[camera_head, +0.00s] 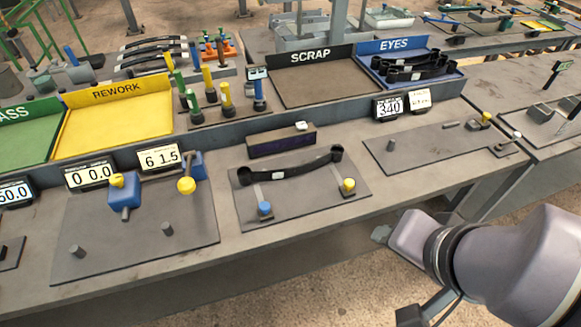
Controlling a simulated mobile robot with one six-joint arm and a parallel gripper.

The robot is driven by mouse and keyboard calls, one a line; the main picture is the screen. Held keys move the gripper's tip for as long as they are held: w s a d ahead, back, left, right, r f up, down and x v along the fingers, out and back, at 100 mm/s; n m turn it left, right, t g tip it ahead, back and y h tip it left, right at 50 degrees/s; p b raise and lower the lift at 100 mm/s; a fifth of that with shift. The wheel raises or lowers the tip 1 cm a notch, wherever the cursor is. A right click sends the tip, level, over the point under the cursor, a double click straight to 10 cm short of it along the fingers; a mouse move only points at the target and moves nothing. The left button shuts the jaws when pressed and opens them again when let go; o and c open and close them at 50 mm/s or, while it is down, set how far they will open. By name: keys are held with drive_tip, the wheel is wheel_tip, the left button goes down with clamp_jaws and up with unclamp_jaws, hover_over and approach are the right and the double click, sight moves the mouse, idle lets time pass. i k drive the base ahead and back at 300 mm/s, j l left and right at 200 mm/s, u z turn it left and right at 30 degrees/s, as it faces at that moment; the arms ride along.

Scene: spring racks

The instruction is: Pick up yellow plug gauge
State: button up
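Upright plug gauges with coloured handles stand in a brown holder (200,119) on the raised shelf, between the REWORK tray and the SCRAP tray. Yellow-handled ones are a yellow plug gauge (226,97) near the front, another yellow gauge (208,82) behind it, and a third yellow top (169,62) at the back left. Green and blue (259,93) gauges stand beside them. My arm (520,260) is at the lower right, well away from the holder. I cannot make out its gripper fingers or whether they are open.
The yellow REWORK tray (115,128) and the SCRAP tray (325,85) flank the holder. A black digital box (281,141) and a fixture plate with a black leaf spring (290,171) lie in front. The bench's front strip is clear.

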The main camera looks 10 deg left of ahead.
sight(228, 105)
drive_tip(key=i+j+u, duration=0.15)
drive_tip(key=i+u, duration=0.5)
drive_tip(key=u, duration=0.3)
drive_tip(key=i+u, duration=0.45)
drive_tip(key=k+l, duration=0.05)
drive_tip(key=k, duration=0.05)
